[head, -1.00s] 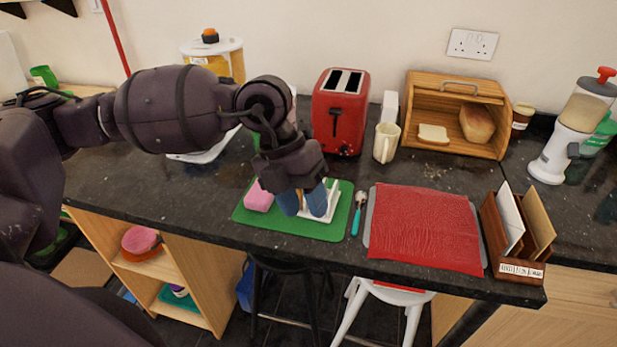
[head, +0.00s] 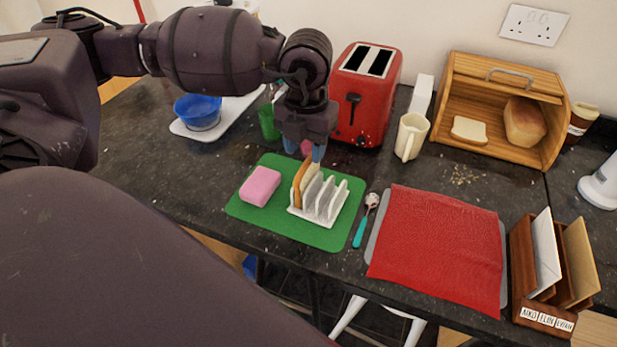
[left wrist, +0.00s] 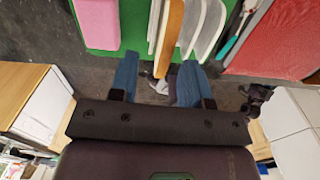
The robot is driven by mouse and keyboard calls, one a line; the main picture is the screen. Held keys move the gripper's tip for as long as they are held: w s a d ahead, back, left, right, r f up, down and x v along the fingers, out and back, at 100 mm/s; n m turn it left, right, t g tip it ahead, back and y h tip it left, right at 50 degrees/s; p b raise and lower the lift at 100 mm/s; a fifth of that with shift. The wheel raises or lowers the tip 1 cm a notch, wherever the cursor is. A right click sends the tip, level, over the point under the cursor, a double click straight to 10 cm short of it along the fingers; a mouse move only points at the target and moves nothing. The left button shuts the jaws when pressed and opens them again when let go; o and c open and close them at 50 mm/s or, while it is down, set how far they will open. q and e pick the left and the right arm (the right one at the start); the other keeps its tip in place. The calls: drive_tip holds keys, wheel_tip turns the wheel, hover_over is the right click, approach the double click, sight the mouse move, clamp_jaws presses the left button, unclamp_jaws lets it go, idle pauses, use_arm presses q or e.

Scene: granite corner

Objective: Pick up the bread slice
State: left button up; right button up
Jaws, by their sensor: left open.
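A bread slice with a brown crust (head: 299,182) stands upright at the left end of a white toast rack (head: 330,208). In the left wrist view the slice (left wrist: 173,28) lies just beyond the fingertips, beside the pale rack dividers. Another pale bread slice (head: 469,130) lies in the open wooden bread bin, beside a loaf. My left gripper (head: 304,151) is open and empty, with its blue fingers at the far side of the rack, close to the slice. Whether a finger touches the slice, I cannot tell. My right gripper is not in view.
The rack stands on a green mat (head: 260,219) with a pink sponge (head: 260,186). A spoon (head: 360,222) and red cloth (head: 438,245) lie to the right. A red toaster (head: 364,98), cream mug (head: 411,137) and bread bin (head: 500,75) stand behind.

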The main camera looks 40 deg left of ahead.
sight(308, 161)
use_arm(q)
drive_tip(key=shift+d+f, duration=0.15)
drive_tip(key=shift+f, duration=1.25)
drive_tip(key=shift+d+f, duration=0.15)
drive_tip(key=shift+f, duration=1.2)
clamp_jaws()
